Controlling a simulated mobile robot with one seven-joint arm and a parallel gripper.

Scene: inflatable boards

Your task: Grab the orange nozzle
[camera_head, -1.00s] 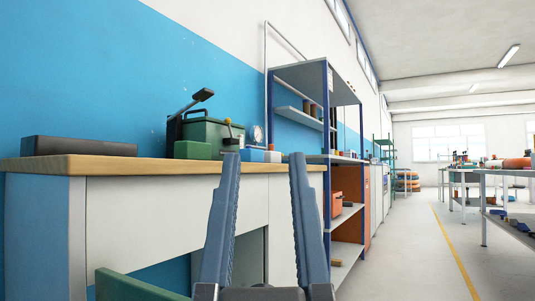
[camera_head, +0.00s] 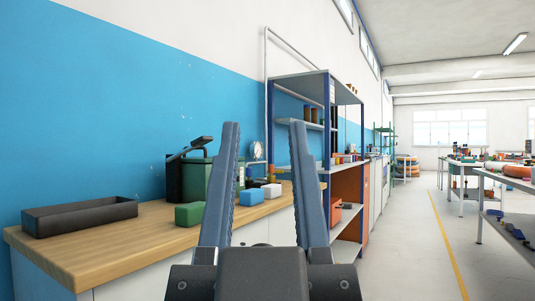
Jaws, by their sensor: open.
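My gripper (camera_head: 264,126) is open and empty, its two blue-grey fingers pointing up and forward in the head view. Beyond it, between the fingers in the picture, a small orange-brown upright thing (camera_head: 271,173) stands at the far end of the wooden workbench (camera_head: 125,240). It is too small to tell whether it is the orange nozzle. The left finger covers part of the bench top and part of the green box behind it.
The bench holds an open dark tray (camera_head: 80,217), a green block (camera_head: 189,214), a blue block (camera_head: 251,197), a white block (camera_head: 272,190) and a green box (camera_head: 196,180) with a black handle. A blue-framed shelf (camera_head: 328,140) stands beyond. The floor aisle (camera_head: 405,240) at right is clear.

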